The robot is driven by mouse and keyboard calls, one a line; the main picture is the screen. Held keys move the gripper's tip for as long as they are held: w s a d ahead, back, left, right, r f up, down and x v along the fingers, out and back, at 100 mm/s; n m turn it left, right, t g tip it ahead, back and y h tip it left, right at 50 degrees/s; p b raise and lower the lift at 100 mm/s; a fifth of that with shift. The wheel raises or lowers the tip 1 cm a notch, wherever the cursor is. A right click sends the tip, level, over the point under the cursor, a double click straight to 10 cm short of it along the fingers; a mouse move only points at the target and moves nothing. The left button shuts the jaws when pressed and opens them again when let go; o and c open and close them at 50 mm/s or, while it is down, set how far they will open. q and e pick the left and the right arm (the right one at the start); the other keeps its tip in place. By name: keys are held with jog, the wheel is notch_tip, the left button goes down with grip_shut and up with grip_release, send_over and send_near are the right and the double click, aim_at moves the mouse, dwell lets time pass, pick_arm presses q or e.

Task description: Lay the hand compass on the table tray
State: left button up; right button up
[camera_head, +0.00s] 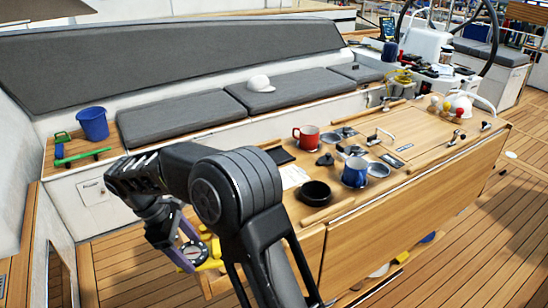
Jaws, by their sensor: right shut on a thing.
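My right gripper (188,250) hangs at the lower left of the wooden table, pointing down. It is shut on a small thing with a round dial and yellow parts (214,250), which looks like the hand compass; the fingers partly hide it. It is held clear of the table top, to the left of its near end. The wooden cockpit table (340,211) runs from the centre to the right. A dark flat rectangular thing (280,155) lies on its left end, partly behind my arm; I cannot tell whether this is the table tray. My left gripper is not in view.
A red mug (306,137), a blue mug (355,171), a black bowl (315,192) and a white paper (293,176) crowd the table's left half. A grey-cushioned bench (180,122) with a blue bucket (93,123) stands behind. Open wooden deck (130,262) lies at lower left.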

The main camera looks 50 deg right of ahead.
jog(key=shift+m, duration=0.4)
jog(key=d+r, duration=0.2)
jog(key=d, duration=0.1)
jog(key=s+d+r+p, duration=0.1)
jog(key=d+r, duration=0.1)
jog(key=d, duration=0.2)
jog(key=s+d+r, duration=0.1)
jog(key=d+r, duration=0.1)
jog(key=d, duration=0.1)
jog(key=shift+d+r, duration=0.1)
jog(key=shift+d, duration=0.15)
jog(key=s+d+r+n, duration=0.1)
jog(key=d+r, duration=0.1)
jog(key=d, duration=0.1)
jog(key=s+d+r+n, duration=0.1)
jog(key=s+d+r, duration=0.1)
jog(key=d, duration=0.2)
jog(key=s+d+r+n+p, duration=0.1)
jog(key=s+d+r, duration=0.1)
jog(key=d, duration=0.1)
jog(key=shift+d+t+h, duration=0.2)
jog(key=shift+t+h, duration=0.1)
jog(key=shift+t, duration=0.1)
jog(key=shift+r+n, duration=0.1)
jog(key=shift+n, duration=0.5)
